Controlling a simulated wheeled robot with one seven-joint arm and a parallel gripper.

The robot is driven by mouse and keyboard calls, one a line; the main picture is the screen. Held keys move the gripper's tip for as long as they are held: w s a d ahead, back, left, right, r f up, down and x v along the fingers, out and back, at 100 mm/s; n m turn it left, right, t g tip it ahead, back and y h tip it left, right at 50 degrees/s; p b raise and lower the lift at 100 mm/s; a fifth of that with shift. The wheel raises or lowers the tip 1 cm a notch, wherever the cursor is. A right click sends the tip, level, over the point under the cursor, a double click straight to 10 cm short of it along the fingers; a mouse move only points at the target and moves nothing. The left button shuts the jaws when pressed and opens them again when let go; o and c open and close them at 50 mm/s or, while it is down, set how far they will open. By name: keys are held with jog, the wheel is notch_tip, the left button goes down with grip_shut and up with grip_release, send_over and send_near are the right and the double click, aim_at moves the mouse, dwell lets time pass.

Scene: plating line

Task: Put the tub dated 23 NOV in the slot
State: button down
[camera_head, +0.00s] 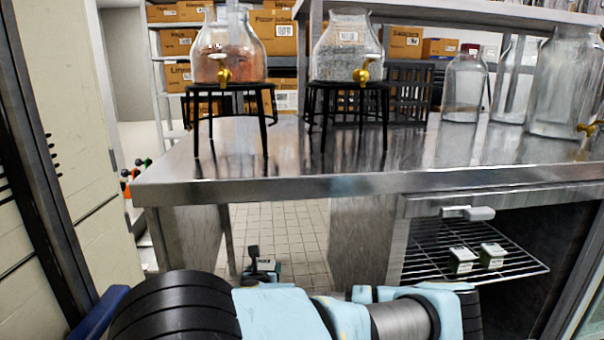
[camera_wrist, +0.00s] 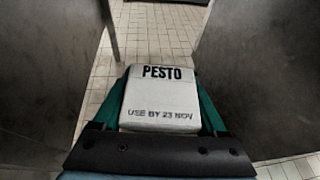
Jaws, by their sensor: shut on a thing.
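The tub dated 23 NOV (camera_wrist: 160,98) is white, with PESTO and USE BY 23 NOV printed on it in black. My gripper (camera_wrist: 163,84) is shut on it, with a teal finger along each side. In the head view my gripper (camera_head: 262,268) is small and low, in front of the open floor gap under the counter, left of the fridge. Two more small tubs, a left one (camera_head: 462,260) and a right one (camera_head: 491,256), stand on the wire shelf (camera_head: 430,262). Their dates are too small to read. I cannot tell which place is the slot.
The steel counter (camera_head: 300,188) spans above, its front edge over my gripper. Drink dispensers on black stands (camera_head: 230,88) and glass jars (camera_head: 463,90) stand on it. Grey panels flank the gripper in the wrist view. Tiled floor (camera_head: 285,235) shows between the panels.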

jog(key=s+r+p, duration=0.7)
jog(key=r+p, duration=0.6)
jog(key=p, duration=0.1)
jog(key=shift+s+d+r, duration=0.15)
